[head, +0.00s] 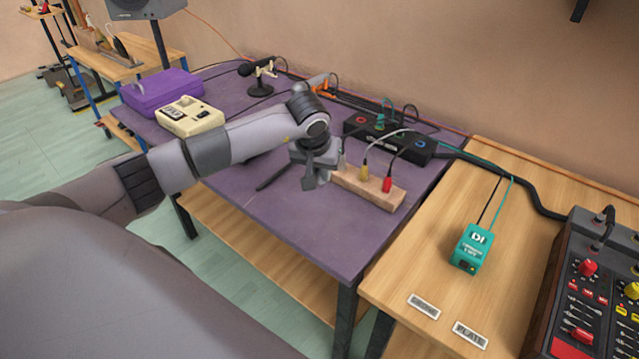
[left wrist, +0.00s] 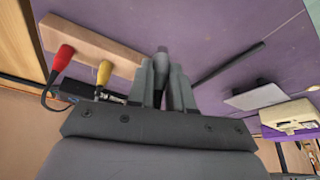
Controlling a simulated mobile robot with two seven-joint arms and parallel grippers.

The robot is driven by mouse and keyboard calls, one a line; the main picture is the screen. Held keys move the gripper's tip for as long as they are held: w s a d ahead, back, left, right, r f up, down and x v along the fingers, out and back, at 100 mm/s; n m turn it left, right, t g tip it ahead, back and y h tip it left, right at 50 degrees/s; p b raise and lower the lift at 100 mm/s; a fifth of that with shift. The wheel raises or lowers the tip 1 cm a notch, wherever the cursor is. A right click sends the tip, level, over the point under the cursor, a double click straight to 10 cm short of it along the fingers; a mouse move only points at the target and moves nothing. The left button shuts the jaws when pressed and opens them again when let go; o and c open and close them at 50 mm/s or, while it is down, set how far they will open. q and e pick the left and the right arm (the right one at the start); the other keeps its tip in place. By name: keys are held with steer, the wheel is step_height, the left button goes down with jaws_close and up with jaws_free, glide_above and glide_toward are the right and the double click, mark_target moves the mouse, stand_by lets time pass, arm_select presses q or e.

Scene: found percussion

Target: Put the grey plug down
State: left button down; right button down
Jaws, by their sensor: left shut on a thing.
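My left gripper (head: 316,178) is over the purple table, beside the left end of a wooden block (head: 346,182). It is shut on the grey plug (left wrist: 161,62), which shows between the fingers in the left wrist view. In the head view the fingers mostly hide the plug. The block also shows in the left wrist view (left wrist: 100,42), close to the plug; I cannot tell whether they touch. A yellow plug (head: 364,172) and a red plug (head: 387,185) stand upright in the block. My right gripper is not in view.
A dark rod (head: 274,172) lies on the purple table (head: 315,232) left of the gripper. A black box (head: 400,143) with cables stands behind the block. A cream box (head: 191,116) and purple case (head: 160,90) are at left. The table's front is clear.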

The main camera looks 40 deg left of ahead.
mark_target(320, 184)
arm_select(q)
steer(key=shift+f, duration=2.55)
steer(key=c, duration=1)
jaws_free()
steer(key=shift+r, duration=0.35)
steer(key=b+v, duration=0.1)
steer(key=v, duration=1)
steer(key=shift+s+r, duration=0.2)
steer(key=shift+r, duration=0.05)
